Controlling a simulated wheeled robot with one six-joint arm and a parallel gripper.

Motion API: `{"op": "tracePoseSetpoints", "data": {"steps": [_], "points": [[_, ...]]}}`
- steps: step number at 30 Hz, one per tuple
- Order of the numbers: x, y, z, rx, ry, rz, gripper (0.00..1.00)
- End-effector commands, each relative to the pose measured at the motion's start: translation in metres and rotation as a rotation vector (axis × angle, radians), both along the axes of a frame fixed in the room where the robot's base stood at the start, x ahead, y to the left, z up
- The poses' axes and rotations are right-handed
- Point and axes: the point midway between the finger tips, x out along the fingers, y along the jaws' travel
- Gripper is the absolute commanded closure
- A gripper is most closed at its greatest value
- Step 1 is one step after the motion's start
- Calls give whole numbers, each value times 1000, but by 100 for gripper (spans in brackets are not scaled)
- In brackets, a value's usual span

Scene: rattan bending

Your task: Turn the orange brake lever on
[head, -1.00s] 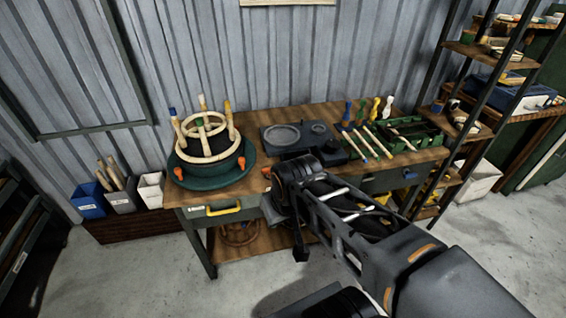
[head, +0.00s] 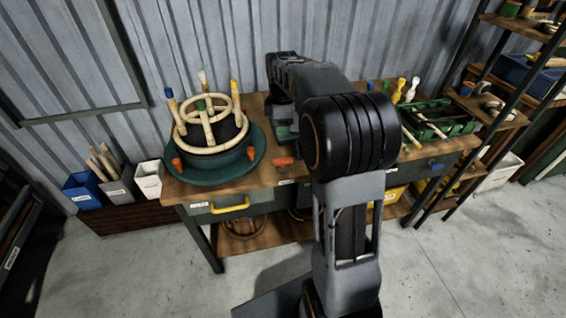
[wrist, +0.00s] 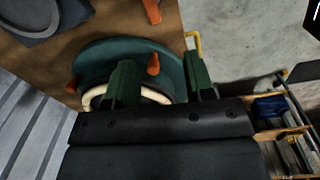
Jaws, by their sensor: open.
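An orange lever (head: 285,162) stands at the front edge of the wooden bench, right of the round green base (head: 258,150). It also shows at the top of the wrist view (wrist: 152,10). Two smaller orange pegs, left (head: 177,163) and right (head: 241,163), stand on the green base's rim. My gripper (wrist: 162,78) is open, with two dark green fingers spread apart and nothing between them held. In the wrist view the fingers overlap the green base, and the lever is beyond them. In the head view, my arm hides part of the bench.
A rattan ring frame (head: 210,125) with upright pegs sits on the green base. A yellow drawer handle (head: 231,207) juts from the bench front. A green tray (head: 440,120) with tools lies at the right.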

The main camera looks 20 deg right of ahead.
Motion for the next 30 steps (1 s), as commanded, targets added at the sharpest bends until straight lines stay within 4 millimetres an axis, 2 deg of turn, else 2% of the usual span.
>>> {"op": "tracePoseSetpoints", "data": {"steps": [3,7,21,30], "points": [[13,-10,-13,3,21,89,51],[18,-13,-26,5,32,134,51],[18,-12,-110,5,34,140,51],[18,-12,-145,4,31,140,51]]}}
